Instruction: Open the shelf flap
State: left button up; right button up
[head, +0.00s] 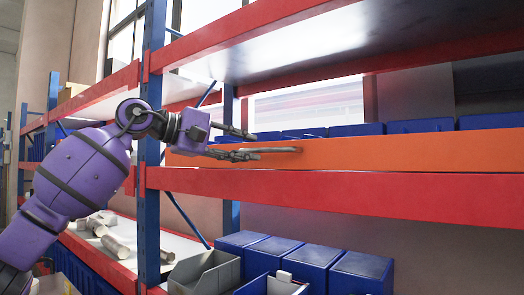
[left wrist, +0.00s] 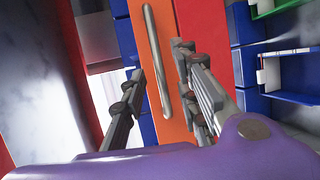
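The shelf flap (head: 400,152) is a long orange panel between two red beams, upright and closed across the shelf front. Its grey bar handle (head: 282,150) is near the panel's left end. My left gripper (head: 250,146) is at the handle's left end, its fingers open. My right gripper is in neither view.
Blue bins (head: 410,126) stand in a row behind the flap. A blue upright post (head: 150,190) is left of the flap, behind my arm. Below are blue bins (head: 308,262) and a grey bin (head: 205,272). A red beam (head: 350,190) runs just under the flap.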

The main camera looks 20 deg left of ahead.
aim_at(261, 149)
pick_arm(q)
jog(key=p+x, duration=0.1)
jog(key=x, duration=0.4)
jog(key=shift+w+d, duration=0.25)
jog(key=shift+d, duration=0.1)
jog(key=shift+r, duration=0.1)
grip_shut()
